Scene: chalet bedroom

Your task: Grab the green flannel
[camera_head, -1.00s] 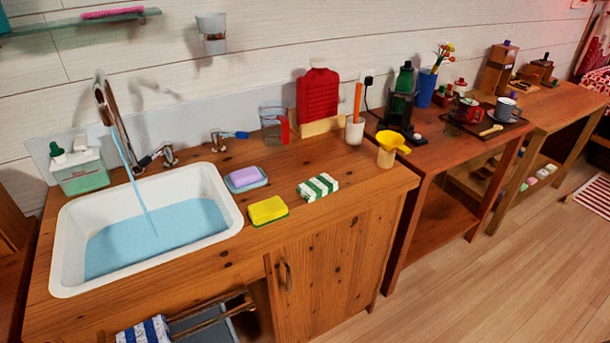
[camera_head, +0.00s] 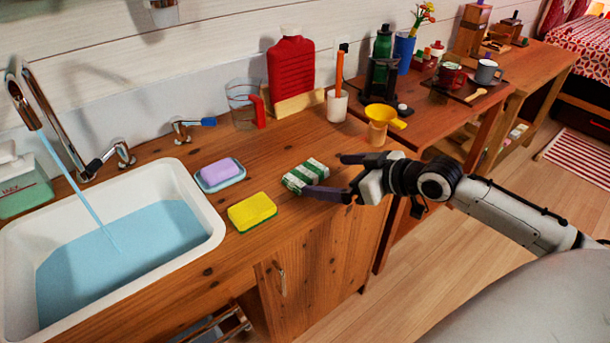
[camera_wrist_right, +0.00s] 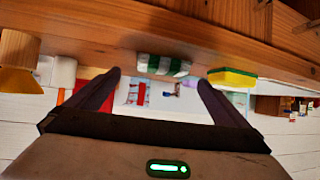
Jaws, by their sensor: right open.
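The green flannel (camera_head: 305,175) is a small folded cloth with green and white stripes. It lies on the wooden counter, right of the yellow sponge. My right gripper (camera_head: 328,176) is open beside it on its right, with its two dark fingers spread and pointing at the cloth. In the right wrist view the flannel (camera_wrist_right: 163,65) shows ahead, between the two fingertips (camera_wrist_right: 157,80), with nothing held. The near finger comes close to the cloth in the head view; I cannot tell whether it touches. My left gripper is not in view.
A yellow and green sponge (camera_head: 252,212) and a purple soap on a blue dish (camera_head: 220,174) lie left of the flannel. A yellow funnel (camera_head: 380,122), white cup (camera_head: 337,104) and measuring jug (camera_head: 243,106) stand behind. The sink (camera_head: 200,197) is at left.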

